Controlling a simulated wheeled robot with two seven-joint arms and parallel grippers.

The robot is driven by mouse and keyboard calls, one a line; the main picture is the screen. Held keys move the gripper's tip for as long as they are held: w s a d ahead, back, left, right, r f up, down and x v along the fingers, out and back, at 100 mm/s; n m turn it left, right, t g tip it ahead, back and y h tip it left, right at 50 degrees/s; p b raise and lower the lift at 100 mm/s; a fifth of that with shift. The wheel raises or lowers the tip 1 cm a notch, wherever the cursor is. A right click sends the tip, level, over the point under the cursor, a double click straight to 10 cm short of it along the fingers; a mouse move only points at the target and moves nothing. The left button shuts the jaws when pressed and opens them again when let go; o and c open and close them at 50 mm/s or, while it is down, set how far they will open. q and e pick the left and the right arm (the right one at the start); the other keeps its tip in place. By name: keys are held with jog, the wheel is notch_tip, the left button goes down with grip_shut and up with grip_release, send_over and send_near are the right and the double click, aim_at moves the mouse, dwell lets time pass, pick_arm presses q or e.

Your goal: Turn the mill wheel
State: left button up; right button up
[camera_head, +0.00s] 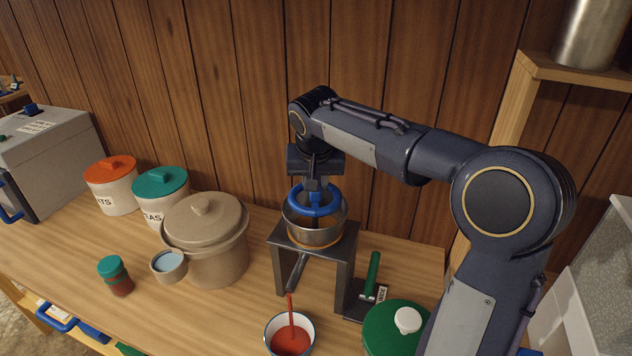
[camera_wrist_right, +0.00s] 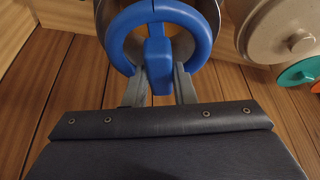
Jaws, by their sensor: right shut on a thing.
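The blue mill wheel (camera_head: 314,212) sits on top of the metal mill bowl (camera_head: 316,238), which rests on a dark metal stand (camera_head: 343,250). In the right wrist view the wheel (camera_wrist_right: 160,11) shows as a blue ring with a bar in its middle. My right gripper (camera_wrist_right: 159,72) reaches down from above, its two fingers on either side of that bar, shut on it. In the head view the gripper (camera_head: 313,184) is partly hidden by my own wrist. A spout (camera_head: 298,271) slopes from under the mill. My left gripper is not in view.
A bowl of red sauce (camera_head: 290,343) with a red-handled spoon stands below the spout. A beige lidded crock (camera_head: 217,258), a small cup (camera_head: 168,266) and a jar (camera_head: 115,276) stand to the left. A green-handled tool (camera_head: 372,272) and green lid (camera_head: 385,335) are at right.

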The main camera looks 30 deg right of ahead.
jog(key=m+g+h, duration=0.1)
jog(key=m, duration=0.2)
jog(key=shift+w+a+r+m, duration=0.1)
jog(key=shift+m, duration=0.3)
jog(key=m, duration=0.2)
jog(key=shift+m+g+h, duration=0.3)
jog(key=shift+g+h, duration=0.1)
jog(key=m+g+p, duration=0.1)
jog(key=m, duration=0.2)
jog(key=m+g+p, duration=0.1)
jog(key=m, duration=0.2)
jog(key=shift+w+h, duration=0.2)
jog(key=shift+h, duration=0.1)
jog(key=o, duration=1)
jog(key=v, duration=0.7)
jog(key=shift+w+a+r, duration=0.1)
jog(key=shift+a+r, duration=0.1)
jog(key=shift+r, duration=0.15)
